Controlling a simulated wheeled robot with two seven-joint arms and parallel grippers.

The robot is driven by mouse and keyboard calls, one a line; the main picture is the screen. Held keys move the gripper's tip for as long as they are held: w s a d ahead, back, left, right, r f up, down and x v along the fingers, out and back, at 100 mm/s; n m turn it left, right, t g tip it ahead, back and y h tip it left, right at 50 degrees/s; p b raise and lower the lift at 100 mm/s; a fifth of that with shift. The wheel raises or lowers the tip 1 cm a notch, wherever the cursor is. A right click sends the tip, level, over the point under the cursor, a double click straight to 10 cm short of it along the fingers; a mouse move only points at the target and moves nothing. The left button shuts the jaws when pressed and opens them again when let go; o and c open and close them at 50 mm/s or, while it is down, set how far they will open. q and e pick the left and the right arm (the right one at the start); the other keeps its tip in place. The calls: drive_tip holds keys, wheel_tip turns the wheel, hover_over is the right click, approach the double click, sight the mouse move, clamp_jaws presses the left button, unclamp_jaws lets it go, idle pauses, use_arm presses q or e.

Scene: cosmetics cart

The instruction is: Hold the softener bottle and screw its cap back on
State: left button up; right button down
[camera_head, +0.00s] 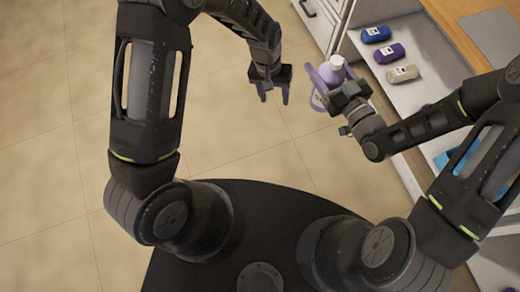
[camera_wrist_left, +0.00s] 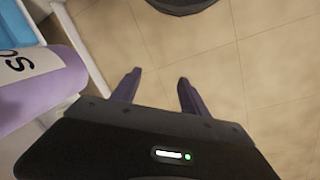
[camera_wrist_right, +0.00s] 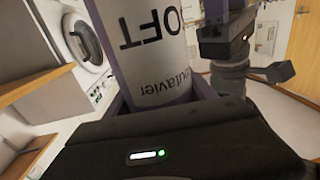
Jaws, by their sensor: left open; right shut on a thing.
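The softener bottle (camera_head: 326,75) is lavender with a pale round top; I cannot tell whether that top is its cap or a bare neck. My right gripper (camera_head: 333,80) is shut around the bottle. In the right wrist view the bottle (camera_wrist_right: 150,45) stands between the fingers (camera_wrist_right: 160,98), its lettering upside down and one end out of frame. My left gripper (camera_head: 274,94) is open and empty, left of the bottle and apart from it. In the left wrist view the bottle (camera_wrist_left: 40,85) is at the left edge, outside the open fingers (camera_wrist_left: 157,90). No separate cap is identifiable.
A blue object (camera_head: 450,158) is partly hidden by my right arm. A washing machine (camera_wrist_right: 82,40) shows in the right wrist view. Tiled floor (camera_head: 230,140) is open.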

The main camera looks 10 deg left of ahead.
use_arm(q)
drive_tip(key=s+f+n+h, duration=0.1)
drive_tip(key=s+f, duration=0.4)
drive_tip(key=s, duration=0.4)
drive_tip(key=s+f+t+h, duration=0.1)
drive_tip(key=s+f, duration=0.4)
drive_tip(key=s, duration=0.5)
drive_tip(key=shift+s+d+f+n, duration=0.15)
drive_tip(key=shift+f+n, duration=0.05)
drive_tip(key=shift+n, duration=0.2)
drive_tip(key=shift+f, duration=0.15)
